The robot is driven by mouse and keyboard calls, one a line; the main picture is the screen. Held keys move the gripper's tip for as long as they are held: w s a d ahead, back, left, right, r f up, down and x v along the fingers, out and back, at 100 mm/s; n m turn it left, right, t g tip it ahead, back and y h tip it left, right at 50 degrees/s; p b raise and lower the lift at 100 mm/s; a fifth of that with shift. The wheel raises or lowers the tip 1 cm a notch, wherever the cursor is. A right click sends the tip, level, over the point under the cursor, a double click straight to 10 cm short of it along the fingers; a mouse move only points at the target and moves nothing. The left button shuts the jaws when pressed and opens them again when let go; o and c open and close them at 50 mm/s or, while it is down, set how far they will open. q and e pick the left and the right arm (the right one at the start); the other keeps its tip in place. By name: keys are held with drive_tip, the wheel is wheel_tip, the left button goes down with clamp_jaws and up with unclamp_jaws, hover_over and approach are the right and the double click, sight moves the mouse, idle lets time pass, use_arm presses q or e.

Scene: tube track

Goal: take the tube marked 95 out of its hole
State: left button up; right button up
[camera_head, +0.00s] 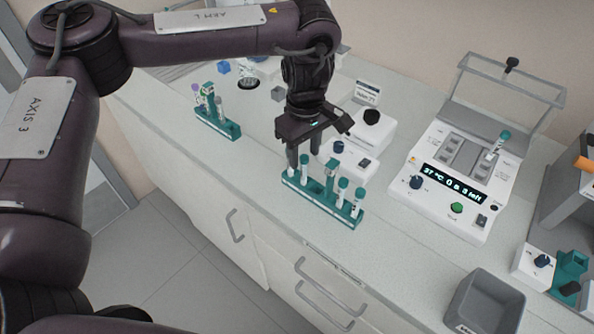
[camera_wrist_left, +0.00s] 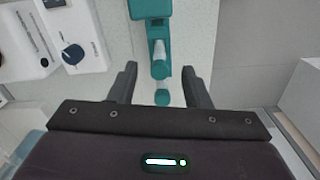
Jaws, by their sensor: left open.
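A teal rack (camera_head: 321,203) stands near the front edge of the worktop and holds several clear tubes with teal caps. No number can be read on any tube, so I cannot tell which is marked 95. My left gripper (camera_head: 304,152) points down over the left end of this rack, fingers apart, close to the leftmost tube (camera_head: 304,168). In the left wrist view, a teal-capped tube (camera_wrist_left: 161,72) lies in line with the gap between the open fingers (camera_wrist_left: 160,85), with part of the teal rack (camera_wrist_left: 150,9) beyond it. My right gripper is not in view.
A second teal rack (camera_head: 226,129) with tubes stands farther left. A white heater device (camera_head: 464,203) with a lit display and raised lid holds a teal-capped tube (camera_head: 497,144). A grey bin (camera_head: 486,302) stands at the front right. White small devices (camera_head: 371,130) stand behind the rack.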

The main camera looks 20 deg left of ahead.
sight(305, 157)
use_arm(q)
wheel_tip(305, 157, down, 4)
drive_tip(key=shift+f+p, duration=0.2)
drive_tip(key=shift+p, duration=0.65)
drive_tip(key=shift+f, duration=0.35)
drive_tip(key=shift+c, duration=0.3)
drive_tip(key=c, duration=0.8)
drive_tip(key=shift+r, duration=0.1)
drive_tip(key=shift+r, duration=0.45)
wheel_tip(305, 157, up, 19)
